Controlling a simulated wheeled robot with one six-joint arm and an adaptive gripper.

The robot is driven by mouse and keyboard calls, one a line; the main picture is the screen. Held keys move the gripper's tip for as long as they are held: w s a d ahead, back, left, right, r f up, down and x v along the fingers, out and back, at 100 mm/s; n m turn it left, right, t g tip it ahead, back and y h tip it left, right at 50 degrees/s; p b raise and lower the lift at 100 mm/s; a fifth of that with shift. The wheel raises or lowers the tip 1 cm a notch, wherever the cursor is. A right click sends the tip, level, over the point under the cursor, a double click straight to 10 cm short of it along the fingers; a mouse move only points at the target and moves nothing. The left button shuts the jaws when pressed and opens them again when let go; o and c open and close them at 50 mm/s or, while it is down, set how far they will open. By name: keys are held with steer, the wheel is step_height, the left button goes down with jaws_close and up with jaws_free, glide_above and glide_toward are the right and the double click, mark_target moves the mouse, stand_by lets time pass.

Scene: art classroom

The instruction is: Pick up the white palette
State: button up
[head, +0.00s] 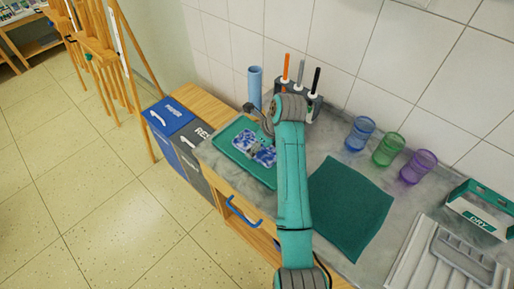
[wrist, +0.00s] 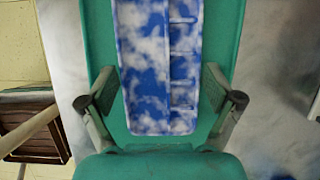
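A palette (head: 262,154), white with blotchy blue patches, lies in a teal tray (head: 224,140) on the counter. In the wrist view the palette (wrist: 150,70) is long, with small compartments along its right side, and its far end runs out of the frame. My gripper (wrist: 160,100) is open, with one finger on each side of the palette's near end. A gap shows between each finger and the palette. In the head view my arm partly covers the tray, and the gripper (head: 258,122) is above it.
A blue cylinder (head: 254,86) and a rack of markers (head: 313,103) stand behind my arm. A green cloth (head: 350,205), several coloured cups (head: 388,149), a DRY box (head: 482,208) and a grey drying rack (head: 445,262) are at right. Bins (head: 170,118) stand at left.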

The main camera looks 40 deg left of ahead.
steer(key=c, duration=0.5)
steer(key=shift+r, duration=0.1)
